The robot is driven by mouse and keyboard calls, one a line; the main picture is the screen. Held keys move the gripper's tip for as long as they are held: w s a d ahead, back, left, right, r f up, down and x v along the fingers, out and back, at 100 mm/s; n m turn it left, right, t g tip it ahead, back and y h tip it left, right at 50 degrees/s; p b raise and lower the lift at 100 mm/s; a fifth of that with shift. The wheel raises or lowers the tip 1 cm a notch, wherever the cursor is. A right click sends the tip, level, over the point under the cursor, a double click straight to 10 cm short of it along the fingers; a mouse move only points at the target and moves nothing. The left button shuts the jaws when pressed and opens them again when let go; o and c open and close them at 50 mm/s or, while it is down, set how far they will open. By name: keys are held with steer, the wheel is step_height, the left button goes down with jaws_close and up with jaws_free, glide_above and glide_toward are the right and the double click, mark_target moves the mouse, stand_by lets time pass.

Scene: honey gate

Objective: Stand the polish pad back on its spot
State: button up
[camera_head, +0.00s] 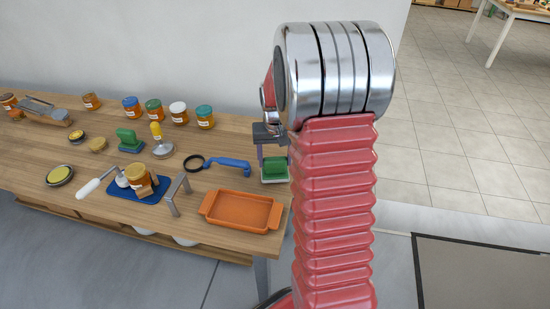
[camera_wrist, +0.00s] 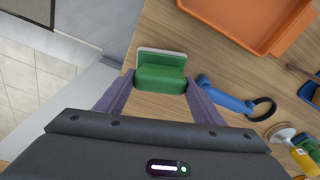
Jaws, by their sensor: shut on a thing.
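The polish pad, which I take to be the green block with a pale base (camera_head: 274,170), is at the right end of the wooden table, beside my arm. In the wrist view, the polish pad (camera_wrist: 162,66) sits between the two fingertips of my gripper (camera_wrist: 160,84), which are shut on its sides. It looks upright; I cannot tell whether its base touches the table. My gripper (camera_head: 271,140) is partly hidden behind my arm in the head view. No marked spot can be made out near the pad.
An orange tray (camera_head: 240,211) is at the table's front right. A blue-handled ring tool (camera_head: 228,164) lies just left of the pad. Another green block (camera_head: 129,142), several jars and a blue mat (camera_head: 122,187) are farther left. The table's edge is close to the pad.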

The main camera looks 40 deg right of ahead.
steer(key=shift+f, duration=0.45)
steer(key=o, duration=2.1)
steer(key=shift+s+a+r, duration=0.1)
steer(key=shift+s+r, duration=0.1)
steer(key=shift+r, duration=1.8)
steer(key=shift+s+a+r, duration=0.1)
steer(key=shift+s+r, duration=0.1)
steer(key=shift+r, duration=1.8)
